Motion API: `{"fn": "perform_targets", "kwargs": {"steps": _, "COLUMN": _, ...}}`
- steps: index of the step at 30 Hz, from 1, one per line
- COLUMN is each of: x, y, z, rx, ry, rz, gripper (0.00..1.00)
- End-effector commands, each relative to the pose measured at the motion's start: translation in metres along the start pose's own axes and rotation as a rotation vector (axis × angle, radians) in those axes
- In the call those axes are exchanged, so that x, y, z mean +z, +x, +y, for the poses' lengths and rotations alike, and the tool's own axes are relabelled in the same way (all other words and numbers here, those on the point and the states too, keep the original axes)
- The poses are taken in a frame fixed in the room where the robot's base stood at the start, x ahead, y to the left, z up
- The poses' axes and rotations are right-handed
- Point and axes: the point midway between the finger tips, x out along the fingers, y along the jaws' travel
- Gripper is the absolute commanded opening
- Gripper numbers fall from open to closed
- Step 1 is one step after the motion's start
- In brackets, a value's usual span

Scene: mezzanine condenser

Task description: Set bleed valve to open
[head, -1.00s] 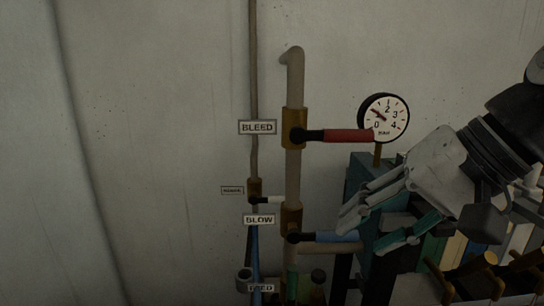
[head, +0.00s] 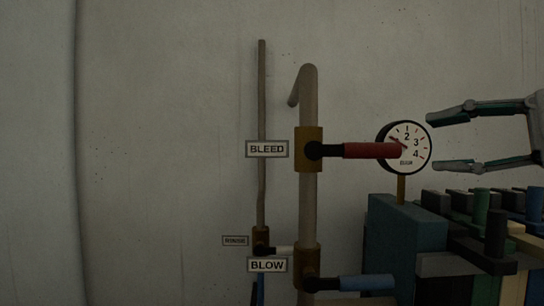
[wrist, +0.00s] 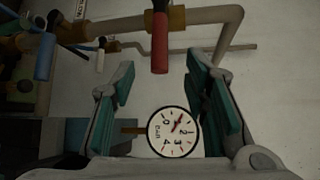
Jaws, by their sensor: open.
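The bleed valve has a brass body (head: 309,149) on the vertical pipe, beside the BLEED sign (head: 267,149). Its red lever (head: 372,150) points level to the right, across the pipe, and its tip overlaps the gauge in the head view. My gripper (head: 432,142) is open and empty to the right of the lever, its fingers pointing left at about the lever's height. In the wrist view the red lever (wrist: 160,45) lies ahead of my open gripper (wrist: 159,82), between the lines of the two fingers and apart from them.
A round pressure gauge (head: 407,146) stands close by the lever's tip. Below are the BLOW sign (head: 267,265) and a blue lever (head: 366,283). A white lever (head: 284,250) is at a smaller valve. A teal block (head: 408,240) and several coloured parts stand lower right. Wall space on the left is clear.

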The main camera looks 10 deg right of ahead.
Motion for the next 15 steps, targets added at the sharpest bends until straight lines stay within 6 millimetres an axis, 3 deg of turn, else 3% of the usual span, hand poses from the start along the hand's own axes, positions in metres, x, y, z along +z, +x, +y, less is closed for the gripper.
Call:
{"fn": "perform_targets", "kwargs": {"steps": 9, "x": 0.000, "y": 0.064, "z": 0.003, "rx": 0.004, "ry": 0.001, "rz": -0.001, "gripper": 0.41}}
{"fn": "perform_targets", "kwargs": {"steps": 15, "x": 0.000, "y": 0.094, "z": 0.002, "rx": 0.003, "ry": 0.000, "rz": 0.000, "gripper": 0.41}}
